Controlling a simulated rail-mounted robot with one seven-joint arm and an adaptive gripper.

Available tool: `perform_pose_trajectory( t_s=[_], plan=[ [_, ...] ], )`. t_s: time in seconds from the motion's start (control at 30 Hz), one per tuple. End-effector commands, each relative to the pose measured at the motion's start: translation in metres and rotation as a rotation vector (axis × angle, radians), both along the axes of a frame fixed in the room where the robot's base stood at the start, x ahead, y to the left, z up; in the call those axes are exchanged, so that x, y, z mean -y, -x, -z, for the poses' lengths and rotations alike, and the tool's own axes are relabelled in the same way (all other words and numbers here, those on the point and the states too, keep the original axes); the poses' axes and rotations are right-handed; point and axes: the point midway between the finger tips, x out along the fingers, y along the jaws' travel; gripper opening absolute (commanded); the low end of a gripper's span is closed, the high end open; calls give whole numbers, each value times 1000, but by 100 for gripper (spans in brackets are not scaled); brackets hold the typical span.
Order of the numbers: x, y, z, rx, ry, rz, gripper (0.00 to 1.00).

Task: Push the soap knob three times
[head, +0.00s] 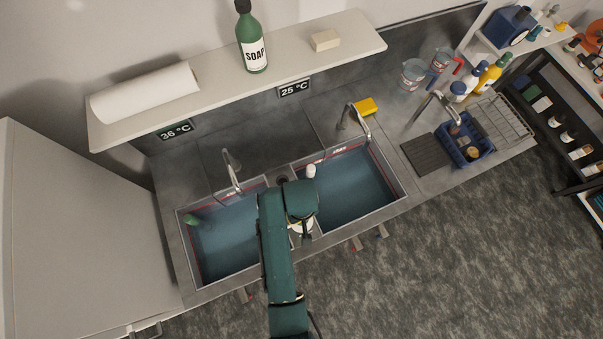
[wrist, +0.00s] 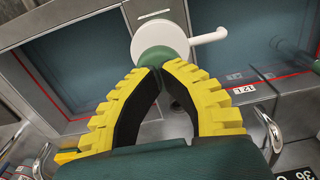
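The soap dispenser is a white round pump head (wrist: 172,38) with a white spout (wrist: 210,37) pointing right in the wrist view. A green domed knob (wrist: 155,58) sits on it. In the head view, part of a white piece (head: 301,226) shows under my gripper, between the two basins; the rest is hidden by my arm. My gripper (wrist: 155,69) has yellow ribbed fingers with black inner pads. Its fingertips meet at the near side of the green knob, with nothing seen between them. I cannot tell whether they touch the knob.
Water-filled left (head: 228,240) and right (head: 355,185) basins flank the dispenser, with taps (head: 231,172) and (head: 350,118) behind. A small white object (head: 311,171) stands near the divider. A green SOAP bottle (head: 252,40) stands on the shelf (head: 290,62). A blue rack (head: 468,145) is right.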

Motion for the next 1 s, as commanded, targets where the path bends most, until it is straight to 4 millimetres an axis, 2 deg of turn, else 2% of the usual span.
perform_pose_trajectory(
  t_s=[0.63,1.0],
  plan=[
    [0,0,-42,-1,0,0,0],
    [0,0,-44,-1,0,0,0]
  ],
)
